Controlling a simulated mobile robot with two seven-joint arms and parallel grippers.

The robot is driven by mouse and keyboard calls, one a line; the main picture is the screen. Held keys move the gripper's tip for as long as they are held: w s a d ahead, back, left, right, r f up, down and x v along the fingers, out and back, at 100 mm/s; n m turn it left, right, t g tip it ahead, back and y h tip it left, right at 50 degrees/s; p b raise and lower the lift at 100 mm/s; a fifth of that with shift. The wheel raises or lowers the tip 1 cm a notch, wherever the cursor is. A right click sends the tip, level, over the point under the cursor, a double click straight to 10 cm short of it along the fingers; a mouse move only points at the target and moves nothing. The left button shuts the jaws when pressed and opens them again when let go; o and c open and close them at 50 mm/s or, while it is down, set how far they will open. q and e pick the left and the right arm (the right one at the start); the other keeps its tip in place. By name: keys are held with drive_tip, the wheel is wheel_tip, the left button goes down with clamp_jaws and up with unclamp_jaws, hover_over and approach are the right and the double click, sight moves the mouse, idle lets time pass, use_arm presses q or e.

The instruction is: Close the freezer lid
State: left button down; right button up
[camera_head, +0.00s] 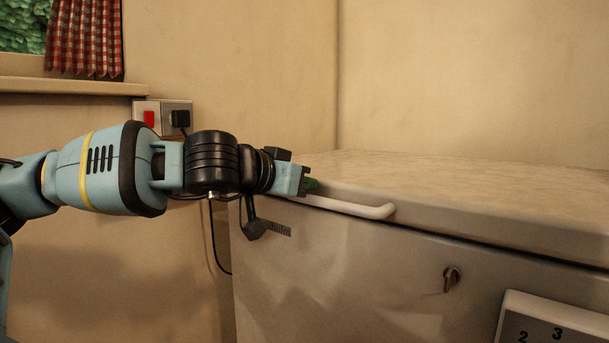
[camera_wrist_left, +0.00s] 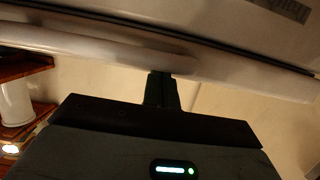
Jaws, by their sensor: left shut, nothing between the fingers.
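The white chest freezer (camera_head: 345,265) stands against the wall in the head view. Its lid (camera_head: 465,185) lies down over the body, with a thin dark line along the front seam. I cannot tell if it is fully seated. A white bar handle (camera_head: 352,207) sits on the lid's front edge, and the left wrist view shows a long pale bar (camera_wrist_left: 100,42) across the top. My left gripper (camera_head: 312,184) is shut and empty at the handle's left end. In the wrist view its fingertips (camera_wrist_left: 160,76) reach the bar's edge; contact is unclear. My right gripper is out of view.
A wall socket with a black plug (camera_head: 180,118) and a cable is behind my left arm. A small key or knob (camera_head: 451,278) sticks out of the freezer front. A panel with numbers (camera_head: 555,325) is at the lower right. The lid top is clear.

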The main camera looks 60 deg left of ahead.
use_arm(q)
drive_tip(key=shift+a+f, duration=0.1)
drive_tip(key=shift+f, duration=0.65)
drive_tip(key=r+p, duration=0.2)
drive_tip(key=r, duration=0.1)
drive_tip(key=r+p, duration=0.1)
drive_tip(key=shift+s+r, duration=0.25)
drive_tip(key=shift+r, duration=0.1)
drive_tip(key=s+d+f, duration=0.3)
drive_tip(key=s, duration=0.5)
drive_tip(key=shift+s+f, duration=0.15)
drive_tip(key=shift+s, duration=0.1)
